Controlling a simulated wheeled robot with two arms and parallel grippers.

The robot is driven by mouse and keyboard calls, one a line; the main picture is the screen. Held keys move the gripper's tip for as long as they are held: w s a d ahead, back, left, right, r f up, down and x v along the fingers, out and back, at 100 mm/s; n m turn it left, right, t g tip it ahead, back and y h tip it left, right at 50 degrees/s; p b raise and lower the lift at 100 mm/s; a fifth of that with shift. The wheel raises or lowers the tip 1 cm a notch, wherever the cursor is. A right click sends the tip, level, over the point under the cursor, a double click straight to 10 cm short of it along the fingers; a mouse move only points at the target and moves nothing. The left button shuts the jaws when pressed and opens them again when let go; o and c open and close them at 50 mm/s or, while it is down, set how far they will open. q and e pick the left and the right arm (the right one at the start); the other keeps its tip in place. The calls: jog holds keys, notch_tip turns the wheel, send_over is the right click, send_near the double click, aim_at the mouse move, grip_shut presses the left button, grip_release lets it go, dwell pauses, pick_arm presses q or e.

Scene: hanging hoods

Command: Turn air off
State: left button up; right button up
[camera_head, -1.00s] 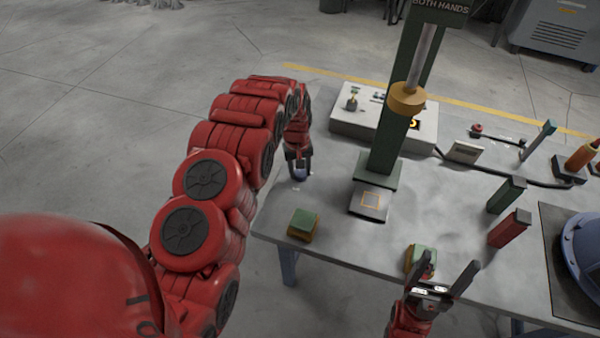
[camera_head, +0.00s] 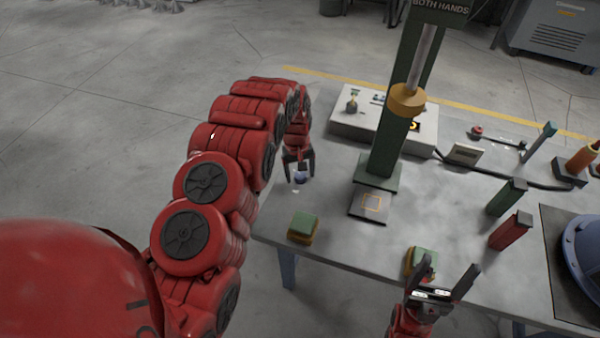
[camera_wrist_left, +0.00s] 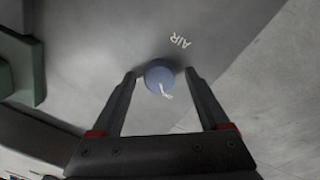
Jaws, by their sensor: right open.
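The air knob (camera_wrist_left: 158,74) is a round blue knob with a white pointer mark, on the grey table beside the printed word AIR. It also shows near the table's left edge in the head view (camera_head: 301,177). My left gripper (camera_wrist_left: 160,76) is open, with one finger on each side of the knob. In the left wrist view the fingertips look close to its sides; I cannot tell whether they touch. In the head view my left gripper (camera_head: 299,174) is over the knob. My right gripper (camera_head: 448,276) is open and empty at the table's front edge.
A green press column (camera_head: 390,145) with a yellow collar stands mid-table, in front of a white control box (camera_head: 350,125). Green-topped yellow blocks stand at the front left (camera_head: 303,227) and front right (camera_head: 420,260). Green and red posts stand right. Bare table (camera_head: 340,250) lies between the blocks.

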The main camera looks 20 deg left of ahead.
aim_at(299, 175)
pick_arm(q)
jog(key=shift+r, duration=0.1)
notch_tip(299, 175, up, 6)
jog(key=shift+a+r+p, duration=0.1)
jog(key=shift+a+p, duration=0.05)
jog(key=shift+p, duration=0.9)
notch_tip(299, 175, up, 11)
jog(key=p, duration=1.1)
jog(key=shift+s+a+p, duration=0.3)
